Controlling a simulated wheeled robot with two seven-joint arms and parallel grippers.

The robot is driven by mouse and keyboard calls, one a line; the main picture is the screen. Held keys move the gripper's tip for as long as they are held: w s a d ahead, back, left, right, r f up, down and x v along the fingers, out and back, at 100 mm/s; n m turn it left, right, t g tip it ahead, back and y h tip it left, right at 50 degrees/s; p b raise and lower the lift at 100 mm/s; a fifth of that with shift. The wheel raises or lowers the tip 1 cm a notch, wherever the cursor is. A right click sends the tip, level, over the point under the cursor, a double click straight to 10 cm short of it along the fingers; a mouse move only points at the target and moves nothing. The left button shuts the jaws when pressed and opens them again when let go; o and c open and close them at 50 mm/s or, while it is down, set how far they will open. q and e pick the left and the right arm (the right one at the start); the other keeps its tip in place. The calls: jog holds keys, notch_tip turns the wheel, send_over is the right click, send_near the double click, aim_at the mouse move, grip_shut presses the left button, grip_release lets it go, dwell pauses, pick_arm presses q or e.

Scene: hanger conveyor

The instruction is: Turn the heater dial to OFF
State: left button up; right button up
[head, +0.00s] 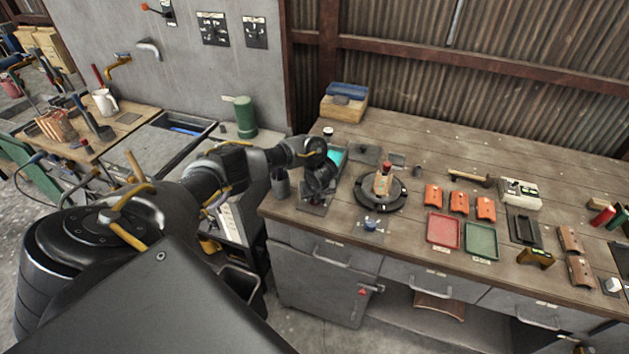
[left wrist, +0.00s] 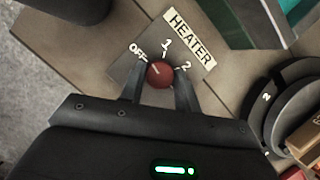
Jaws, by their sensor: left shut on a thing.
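The red round heater dial (left wrist: 160,74) sits on a grey plate (left wrist: 140,58) marked OFF, 1 and 2, beside a HEATER label (left wrist: 189,38). OFF is to the dial's upper left, 1 is above it and 2 is to its upper right. I cannot tell for certain which mark the dial points to. My left gripper (left wrist: 160,88) is shut on the dial, one finger on each side. In the head view my left gripper (head: 317,191) is over the plate at the bench's left end, and the dial is hidden. My right gripper is not in view.
A round black turntable (head: 380,204) stands just right of my left gripper. A dark cup (head: 281,186) stands to its left, and a teal-topped box (head: 338,154) is behind it. Red and green trays (head: 443,246) lie farther right.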

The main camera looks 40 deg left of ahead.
pick_arm(q)
jog(key=shift+w+r+n+g+y+p, duration=0.1)
jog(key=shift+n+g+y+p, duration=0.25)
jog(key=shift+n, duration=0.75)
jog(key=o, duration=1)
jog(key=shift+c, duration=0.2)
